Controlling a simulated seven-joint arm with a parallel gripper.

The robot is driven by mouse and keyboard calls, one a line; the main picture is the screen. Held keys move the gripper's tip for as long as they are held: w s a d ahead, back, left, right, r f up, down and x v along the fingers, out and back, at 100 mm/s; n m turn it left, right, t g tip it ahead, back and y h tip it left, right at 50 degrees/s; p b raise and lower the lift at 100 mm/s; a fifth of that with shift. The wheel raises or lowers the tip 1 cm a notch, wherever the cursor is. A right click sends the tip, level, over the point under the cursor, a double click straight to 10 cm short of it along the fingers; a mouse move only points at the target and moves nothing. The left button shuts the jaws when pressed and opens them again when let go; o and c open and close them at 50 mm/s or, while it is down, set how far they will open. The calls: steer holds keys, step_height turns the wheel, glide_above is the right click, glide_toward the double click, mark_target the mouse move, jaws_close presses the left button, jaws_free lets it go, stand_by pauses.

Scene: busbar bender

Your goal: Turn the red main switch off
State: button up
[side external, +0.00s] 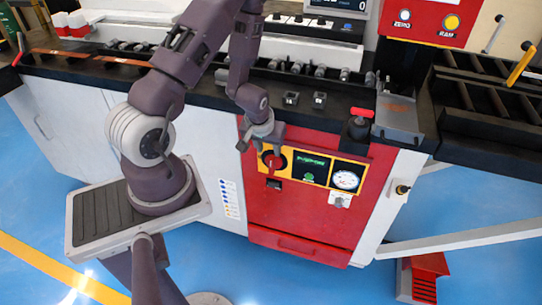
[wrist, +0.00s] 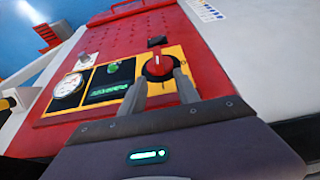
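The red main switch (wrist: 158,66) is a rotary knob with a pale mark, on a black round base and yellow plate. In the side external view the switch (side external: 273,161) is on the red cabinet front, its grip roughly upright. My gripper (side external: 257,149) is just above and in front of it. In the wrist view my gripper (wrist: 160,80) has its two fingers apart, with the knob showing between and just beyond the tips. The gap looks empty. I cannot tell whether either finger touches the knob.
Beside the switch are a green-lit display (wrist: 110,82) with a green button and a round gauge (wrist: 68,86). A black box (wrist: 157,41) sits close by the yellow plate. The black worktop edge (side external: 310,110) overhangs the red panel.

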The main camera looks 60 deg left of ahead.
mark_target(272, 158)
steer(key=x, duration=0.5)
steer(key=shift+w+f, duration=0.1)
steer(key=shift+f, duration=0.3)
jaws_close()
